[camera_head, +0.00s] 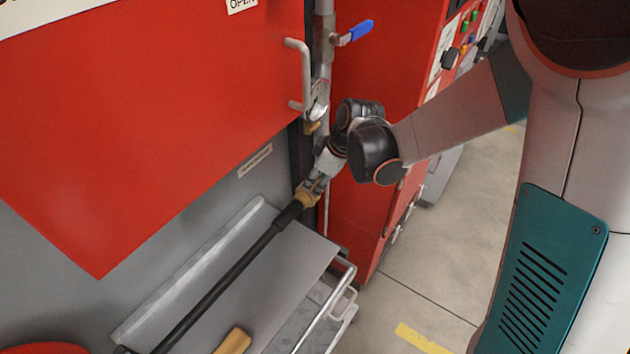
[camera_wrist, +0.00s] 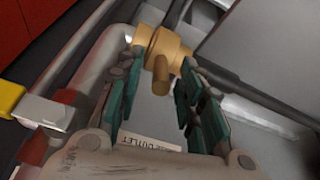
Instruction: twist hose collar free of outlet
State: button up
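The brass-coloured hose collar (camera_head: 306,196) sits at the upper end of the black hose (camera_head: 230,271), just below my gripper (camera_head: 317,181). In the wrist view the collar (camera_wrist: 168,48) has a stubby lug pointing toward me. My gripper (camera_wrist: 161,62) has its green-padded fingers spread, one on each side of the collar, with gaps beside the lug. I cannot tell whether the fingertips touch the collar. A curved grey pipe (camera_wrist: 93,62) runs up to the collar at left. The joint between collar and outlet is largely hidden in the head view.
A label reading "OUTLET" (camera_wrist: 152,143) shows between my fingers. A blue-handled valve (camera_head: 355,32) and a grey door handle (camera_head: 292,75) are above my gripper. A grey cart shelf (camera_head: 285,275) lies below the hose. Open floor (camera_head: 430,270) is at right.

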jog(key=shift+x, duration=0.8)
jog(key=shift+c, duration=0.4)
grip_shut()
